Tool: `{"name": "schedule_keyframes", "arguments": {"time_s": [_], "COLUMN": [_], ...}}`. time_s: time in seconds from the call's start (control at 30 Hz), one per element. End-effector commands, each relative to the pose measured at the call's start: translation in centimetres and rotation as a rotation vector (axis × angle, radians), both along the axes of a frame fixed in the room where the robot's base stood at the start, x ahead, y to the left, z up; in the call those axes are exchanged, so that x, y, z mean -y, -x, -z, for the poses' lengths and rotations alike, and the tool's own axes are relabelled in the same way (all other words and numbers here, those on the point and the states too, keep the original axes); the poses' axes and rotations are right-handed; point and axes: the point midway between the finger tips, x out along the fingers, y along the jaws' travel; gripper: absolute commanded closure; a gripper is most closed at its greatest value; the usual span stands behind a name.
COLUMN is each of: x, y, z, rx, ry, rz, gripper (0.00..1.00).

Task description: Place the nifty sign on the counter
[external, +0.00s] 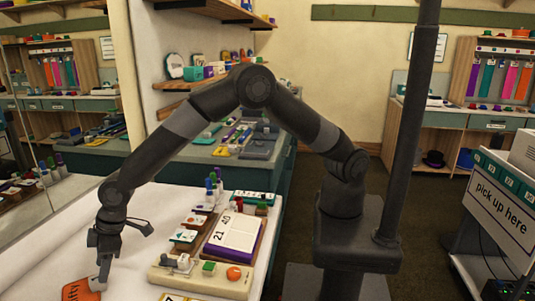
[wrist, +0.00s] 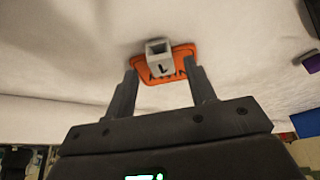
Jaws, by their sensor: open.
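The nifty sign is an orange plate with dark lettering (external: 80,290) on the white counter (external: 50,240), at the lower left of the external view, partly cut off by the frame's edge. In the wrist view the orange sign (wrist: 180,62) lies ahead of the fingertips, with a small grey block-like piece (wrist: 159,55) over its middle. My gripper (external: 103,268) points down at the sign in the external view. In the wrist view my gripper (wrist: 163,80) is open, its two fingers at either side of the sign's lower part. I cannot tell whether they touch it.
A board with a calendar-like card (external: 235,232) and several small coloured items stands right of my gripper. A beige tray (external: 205,281) is in front of it. The white surface around the sign is mostly clear. A mirror (external: 30,190) stands along the left.

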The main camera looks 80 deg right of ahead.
Motion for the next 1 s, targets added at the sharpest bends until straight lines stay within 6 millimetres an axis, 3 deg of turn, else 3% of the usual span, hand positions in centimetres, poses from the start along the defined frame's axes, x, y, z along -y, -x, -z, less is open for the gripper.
{"name": "schedule_keyframes", "arguments": {"time_s": [0.2, 0.4, 0.87, 1.0], "x": [1.2, 2.1, 2.7, 4.7], "y": [1.2, 2.1, 2.5, 2.7], "z": [-4.4, -7.3, -8.7, -10.9], "rx": [0.003, 0.001, 0.001, 0.005], "ry": [-0.003, -0.002, -0.001, -0.006], "rz": [0.000, 0.001, 0.002, 0.030], "gripper": [0.50, 0.50, 0.50, 0.50]}}
